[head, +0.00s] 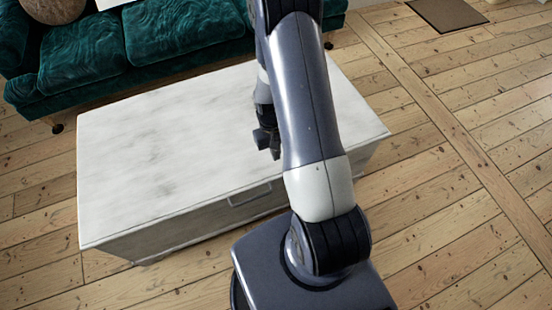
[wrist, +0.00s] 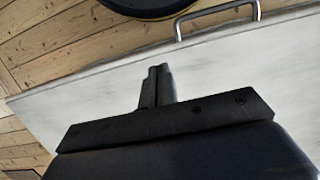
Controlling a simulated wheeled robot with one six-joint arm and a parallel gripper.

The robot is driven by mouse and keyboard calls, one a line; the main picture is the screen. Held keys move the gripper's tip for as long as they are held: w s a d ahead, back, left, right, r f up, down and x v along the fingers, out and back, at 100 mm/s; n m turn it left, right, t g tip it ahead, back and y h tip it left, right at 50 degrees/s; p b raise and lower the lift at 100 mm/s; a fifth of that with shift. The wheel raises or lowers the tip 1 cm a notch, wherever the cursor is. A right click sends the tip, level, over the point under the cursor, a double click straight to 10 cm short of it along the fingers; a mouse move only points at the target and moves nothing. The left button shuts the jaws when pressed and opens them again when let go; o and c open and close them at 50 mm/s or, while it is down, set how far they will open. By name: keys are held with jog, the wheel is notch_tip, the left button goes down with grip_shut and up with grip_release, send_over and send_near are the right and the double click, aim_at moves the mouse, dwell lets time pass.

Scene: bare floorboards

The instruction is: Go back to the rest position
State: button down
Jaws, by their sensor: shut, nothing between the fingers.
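My gripper (head: 267,140) hangs above the right part of a pale, whitewashed low table (head: 150,150) in the head view, partly hidden behind my arm. In the wrist view my gripper (wrist: 160,72) points toward the table top (wrist: 90,95), with its two fingers together. It is shut and holds nothing. The table top that shows is bare.
A metal drawer handle (head: 249,196) is on the table's near side. A dark green sofa (head: 180,35) with a round brown cushion (head: 55,8) stands behind the table. A brown mat (head: 447,14) lies far right. Open floorboards (head: 450,200) are to the right.

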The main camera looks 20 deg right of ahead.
aim_at(277, 175)
jog(key=shift+s+v, duration=0.2)
jog(key=shift+v, duration=0.7)
jog(key=shift+s+v, duration=0.2)
jog(key=shift+v, duration=0.65)
jog(key=w+b+x, duration=0.1)
jog(key=x, duration=0.8)
jog(key=w+b+x, duration=0.1)
jog(key=x, duration=0.3)
jog(key=shift+w+f+b, duration=0.25)
jog(key=shift+f+b, duration=0.05)
jog(key=shift+f, duration=0.35)
jog(key=shift+r, duration=0.25)
jog(key=shift+r, duration=0.1)
